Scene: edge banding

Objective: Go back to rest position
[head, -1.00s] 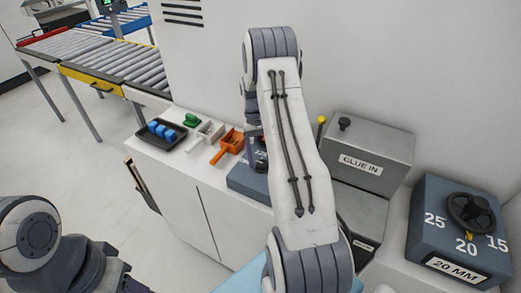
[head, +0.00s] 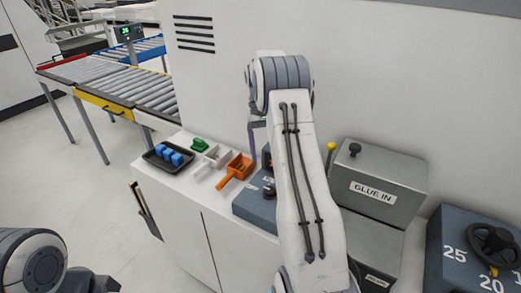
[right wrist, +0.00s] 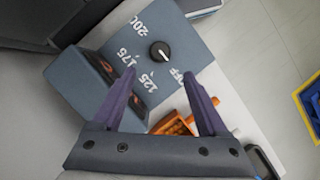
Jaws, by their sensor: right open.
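My right arm (head: 305,190) reaches up the middle of the head view, its cabled link hiding part of the bench top. In that view a purple finger of the right gripper hangs beside the arm's far end, near the blue-grey dial box (head: 258,208). In the right wrist view my right gripper (right wrist: 160,85) is open, its two purple fingers apart with nothing between them. The dial box (right wrist: 195,45) with a black knob lies beyond the fingertips. My left arm (head: 32,262) shows only at the bottom left corner; its jaws are out of view.
On the white bench stand a black tray with blue blocks (head: 168,158), a green piece (head: 200,145), a white holder (head: 213,157) and an orange holder (head: 236,170). A grey GLUE IN box (head: 385,185) and a blue handwheel unit (head: 470,250) stand right. Roller conveyors (head: 125,85) lie back left.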

